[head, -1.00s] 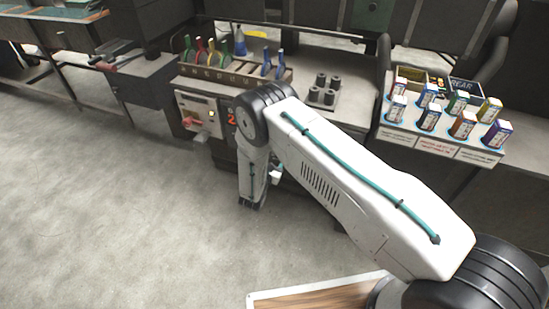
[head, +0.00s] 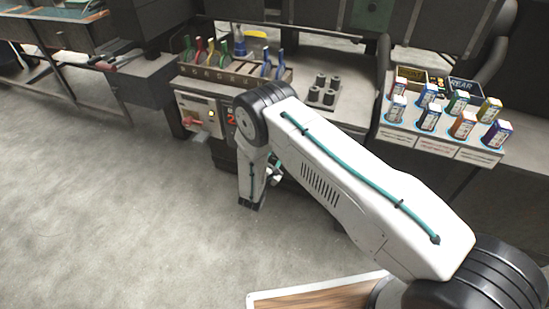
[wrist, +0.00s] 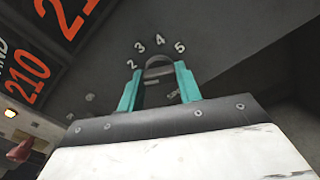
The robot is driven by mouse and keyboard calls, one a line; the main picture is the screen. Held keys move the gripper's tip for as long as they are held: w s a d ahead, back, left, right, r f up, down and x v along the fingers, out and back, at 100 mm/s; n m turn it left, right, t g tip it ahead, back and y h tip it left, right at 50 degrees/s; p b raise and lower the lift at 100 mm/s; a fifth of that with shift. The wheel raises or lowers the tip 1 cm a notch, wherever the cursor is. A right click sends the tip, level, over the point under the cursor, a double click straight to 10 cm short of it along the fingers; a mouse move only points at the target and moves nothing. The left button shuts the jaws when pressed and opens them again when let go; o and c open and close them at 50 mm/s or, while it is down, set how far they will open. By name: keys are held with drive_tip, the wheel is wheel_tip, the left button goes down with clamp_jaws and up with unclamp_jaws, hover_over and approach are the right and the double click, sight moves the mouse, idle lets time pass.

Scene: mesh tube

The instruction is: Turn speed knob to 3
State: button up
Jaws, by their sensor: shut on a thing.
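The speed knob (wrist: 158,70) is a dark grey round-topped part on a dark panel in the wrist view. White numbers 2, 3, 4 and 5 (wrist: 160,40) arc around its far side. My gripper (wrist: 158,83) has its two teal fingers on either side of the knob and is shut on it. I cannot make out a pointer mark, so the knob's setting is unclear. In the head view the knob and fingertips are hidden behind my arm.
Orange 210 digits (wrist: 28,78) show on the panel at left in the wrist view. A red handle (head: 191,122) juts from the machine's front. A rack of coloured levers (head: 235,70) and a stand of small boxes (head: 443,130) are above. Open floor lies at left.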

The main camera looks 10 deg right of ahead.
drive_tip(key=m, duration=1.2)
drive_tip(key=shift+s, duration=0.1)
drive_tip(key=shift+m, duration=0.3)
drive_tip(key=shift+f, duration=0.1)
drive_tip(key=o, duration=1)
drive_tip(key=shift+a, duration=0.1)
drive_tip(key=v, duration=0.7)
drive_tip(key=shift+s+a, duration=0.15)
drive_tip(key=shift+s, duration=0.15)
